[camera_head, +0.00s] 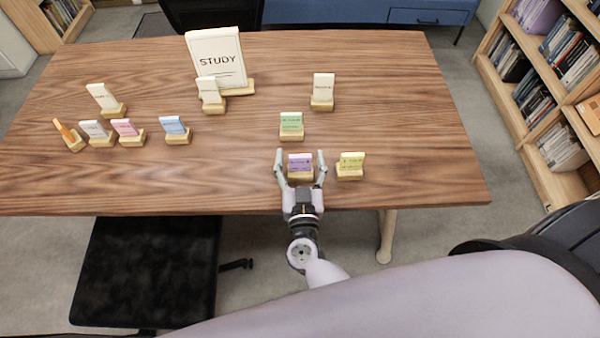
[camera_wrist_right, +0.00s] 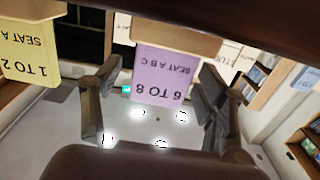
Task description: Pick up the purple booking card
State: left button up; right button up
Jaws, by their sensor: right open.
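The purple booking card (camera_head: 300,162) stands upright in a small wooden holder (camera_head: 301,176) near the front edge of the table. My right gripper (camera_head: 301,160) is open, with one finger on each side of the card. In the right wrist view the purple card (camera_wrist_right: 163,75) appears upside down, reading "6 TO 8, SEAT A B C", between the fingers of my right gripper (camera_wrist_right: 155,95). Gaps show between the card and both fingers there. My left gripper is not in view.
A yellow card (camera_head: 351,161) stands close on the right; a green card (camera_head: 291,123) stands just behind. Blue (camera_head: 172,125), pink (camera_head: 125,127), orange (camera_head: 65,130) and white cards are farther left. A large STUDY sign (camera_head: 217,58) is at the back. The table (camera_head: 430,130) is clear at right.

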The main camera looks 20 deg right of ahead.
jog(key=shift+c, duration=0.2)
grip_shut()
dwell(0.7)
